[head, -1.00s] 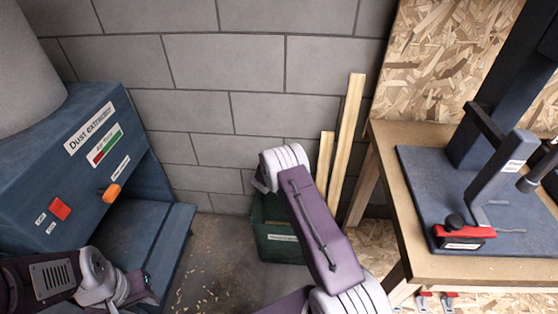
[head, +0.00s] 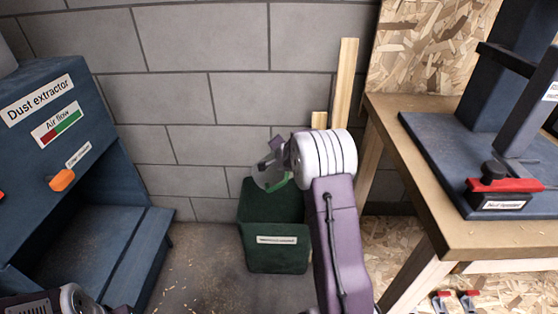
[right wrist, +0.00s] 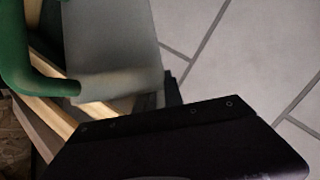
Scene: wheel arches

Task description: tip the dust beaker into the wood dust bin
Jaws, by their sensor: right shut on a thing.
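The dark green bin (head: 275,257) stands on the floor against the block wall, with a small white label on its front. My right gripper (head: 276,160) is above the bin's opening and shut on the dust beaker (head: 271,181). The inside of the bin is dark. Only a sliver of my left gripper (head: 120,310) shows at the bottom left, and its jaws are hidden.
The blue dust extractor (head: 95,215) stands at the left. A wooden workbench (head: 425,205) with a blue machine and red block is at the right. Timber offcuts (head: 345,95) lean against the wall behind my right arm. Shavings lie on the floor.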

